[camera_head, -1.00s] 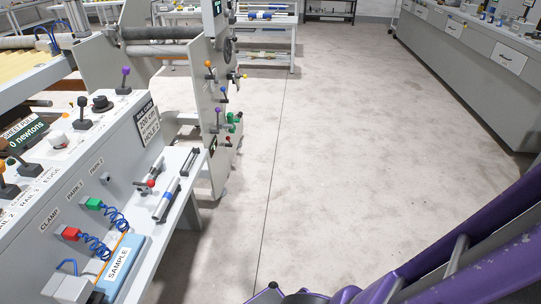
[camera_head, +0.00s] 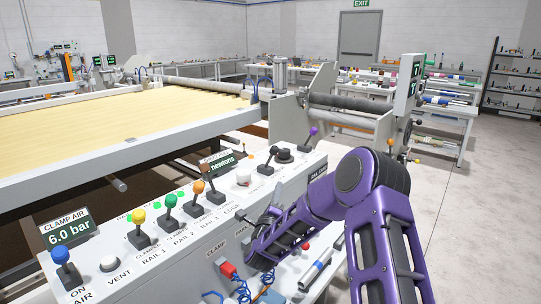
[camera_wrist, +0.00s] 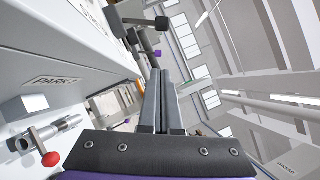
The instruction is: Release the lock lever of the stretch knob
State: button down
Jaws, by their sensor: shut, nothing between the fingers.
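No label in view names the stretch knob, so I cannot tell for sure which part it is. A black round knob (camera_head: 283,155) sits on the console top in the head view, with a black lever (camera_head: 265,161) close to its left. A red ball (camera_wrist: 51,159) on a short arm by a silver cylinder (camera_wrist: 55,130) sticks out from the console face in the wrist view. My gripper (camera_wrist: 166,73) is shut and empty, its fingers pointing past the console face, apart from the red ball. Its fingertips are not clear in the head view.
The console (camera_head: 110,264) carries several levers and a white knob (camera_head: 243,179). A purple-tipped lever (camera_head: 313,135) stands beyond it. In the wrist view, a dark bar (camera_wrist: 140,20) and purple-tipped parts lie past my fingertips. Open floor (camera_head: 452,210) lies to the right.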

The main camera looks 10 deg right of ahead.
aim_at(271, 157)
jog(key=shift+w, duration=0.1)
jog(key=x, duration=0.4)
jog(key=a+x, duration=0.1)
jog(key=x, duration=0.6)
jog(key=shift+w+a+r, duration=0.2)
jog(key=shift+w+r, duration=0.3)
jog(key=shift+w+a+r, duration=0.25)
jog(key=shift+w+r, duration=0.1)
jog(key=shift+w, duration=0.25)
